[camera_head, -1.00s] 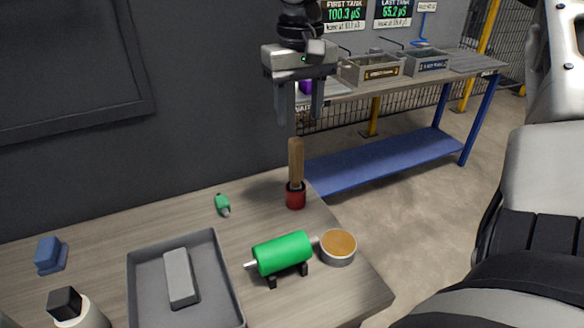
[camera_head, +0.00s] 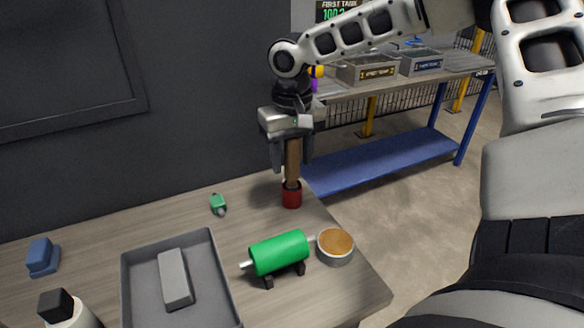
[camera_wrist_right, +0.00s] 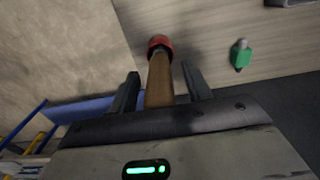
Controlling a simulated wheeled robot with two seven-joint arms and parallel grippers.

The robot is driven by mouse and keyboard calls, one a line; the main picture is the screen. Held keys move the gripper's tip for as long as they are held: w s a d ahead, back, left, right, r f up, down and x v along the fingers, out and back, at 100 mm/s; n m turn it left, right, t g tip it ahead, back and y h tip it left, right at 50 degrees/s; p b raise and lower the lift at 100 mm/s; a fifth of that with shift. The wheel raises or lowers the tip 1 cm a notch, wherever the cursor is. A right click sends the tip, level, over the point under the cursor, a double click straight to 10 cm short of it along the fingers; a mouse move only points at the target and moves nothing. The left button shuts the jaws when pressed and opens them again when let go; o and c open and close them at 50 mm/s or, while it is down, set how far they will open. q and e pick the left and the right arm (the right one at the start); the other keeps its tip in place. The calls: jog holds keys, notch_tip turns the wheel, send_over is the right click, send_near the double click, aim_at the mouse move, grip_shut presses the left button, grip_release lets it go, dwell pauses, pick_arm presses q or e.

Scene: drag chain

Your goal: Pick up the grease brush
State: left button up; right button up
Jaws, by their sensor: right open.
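The grease brush (camera_head: 292,165) stands upright near the table's far right corner, its wooden handle up and its lower end in a red holder (camera_head: 292,194). My right gripper (camera_head: 291,165) is above it, pointing down, with its fingers on either side of the upper handle. In the right wrist view the handle (camera_wrist_right: 159,80) runs between the two open fingers (camera_wrist_right: 160,88), with a gap visible on the right finger's side. The top of the handle is hidden by the gripper body. My left gripper is not in view.
A green roller (camera_head: 279,252) on a black stand and a round tin with orange-brown contents (camera_head: 335,243) are in front of the brush. A small green item (camera_head: 218,204) lies to its left. A grey tray (camera_head: 231,291) holds a grey block (camera_head: 175,279). A dark wall (camera_head: 200,100) stands behind.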

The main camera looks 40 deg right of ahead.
grip_shut()
notch_tip(320, 180, up, 10)
jog(key=shift+r+p, duration=0.1)
jog(key=shift+p, duration=0.35)
